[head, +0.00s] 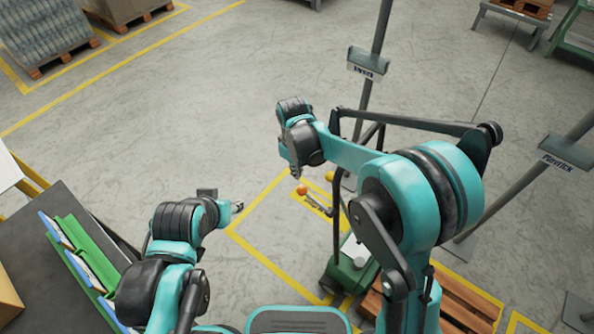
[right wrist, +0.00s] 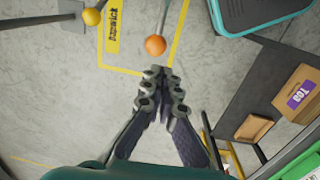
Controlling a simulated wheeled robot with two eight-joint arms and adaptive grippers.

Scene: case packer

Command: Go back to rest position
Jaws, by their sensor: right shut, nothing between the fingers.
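My right arm reaches over the floor from the right in the head view. Its gripper (head: 292,168) hangs at the end, small and partly hidden by the wrist. In the right wrist view my right gripper (right wrist: 160,78) is shut, its fingertips together and empty. My left arm comes in from the lower left, with its gripper (head: 237,207) above bare floor; the fingers are too small to tell open from shut.
An orange ball (head: 302,190) shows near my right gripper, also in the right wrist view (right wrist: 155,45). A dark table with green and blue items (head: 85,247) stands at left. Signposts (head: 368,63) and a wooden pallet (head: 468,302) are at right.

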